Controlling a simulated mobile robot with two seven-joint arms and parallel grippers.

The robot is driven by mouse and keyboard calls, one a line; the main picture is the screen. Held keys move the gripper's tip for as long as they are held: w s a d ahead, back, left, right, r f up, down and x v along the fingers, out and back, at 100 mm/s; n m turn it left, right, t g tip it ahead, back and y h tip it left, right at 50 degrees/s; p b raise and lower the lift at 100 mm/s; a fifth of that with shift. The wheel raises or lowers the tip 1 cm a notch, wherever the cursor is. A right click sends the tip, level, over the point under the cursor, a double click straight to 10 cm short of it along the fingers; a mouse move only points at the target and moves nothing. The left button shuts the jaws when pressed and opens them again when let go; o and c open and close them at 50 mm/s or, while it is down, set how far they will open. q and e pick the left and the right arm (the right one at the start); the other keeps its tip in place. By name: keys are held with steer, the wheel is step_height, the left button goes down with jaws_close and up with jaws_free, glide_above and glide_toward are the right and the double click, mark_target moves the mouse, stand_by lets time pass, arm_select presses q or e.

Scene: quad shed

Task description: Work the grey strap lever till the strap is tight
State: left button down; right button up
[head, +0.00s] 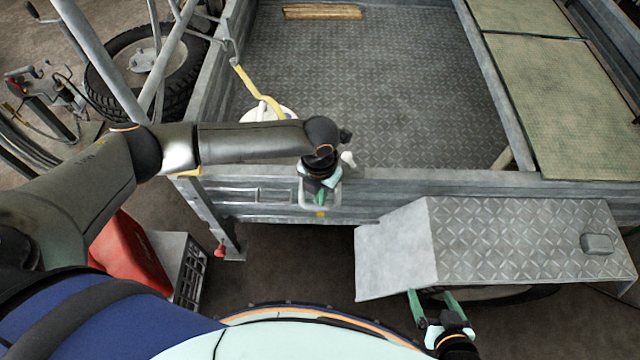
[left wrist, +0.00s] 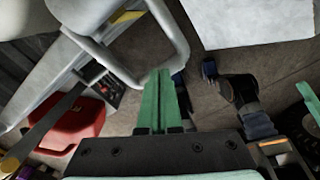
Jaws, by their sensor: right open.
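The grey strap lever is a pale looped handle at the trailer's near side wall. It shows around my left gripper in the head view (head: 303,196) and large in the left wrist view (left wrist: 175,25). My left gripper (head: 322,196) points down at the loop. Its green fingers (left wrist: 160,75) are together and overlap the loop's end bar; I see nothing clearly between them, and cannot tell whether they touch the bar. The yellow strap (head: 258,92) runs inside the trailer from the left wall towards the near wall, partly hidden by my left arm.
The trailer bed (head: 380,80) holds a wooden plank (head: 322,12). A tread-plate fender (head: 520,240) juts out at the right. A red can (head: 130,258) and a dark crate (head: 190,275) stand lower left. A wheel (head: 140,62) is at the upper left.

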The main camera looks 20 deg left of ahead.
arm_select(q)
steer(key=shift+r+p, duration=2.9)
steer(key=shift+p, duration=0.25)
step_height(320, 180, up, 2)
steer(key=shift+r, duration=0.15)
steer(key=shift+f+b, duration=2.6)
steer(key=shift+f, duration=1.65)
step_height(320, 180, up, 6)
steer(key=p, duration=0.5)
steer(key=shift+f+p, duration=0.1)
steer(key=shift+p, duration=0.25)
steer(key=shift+r, duration=1.35)
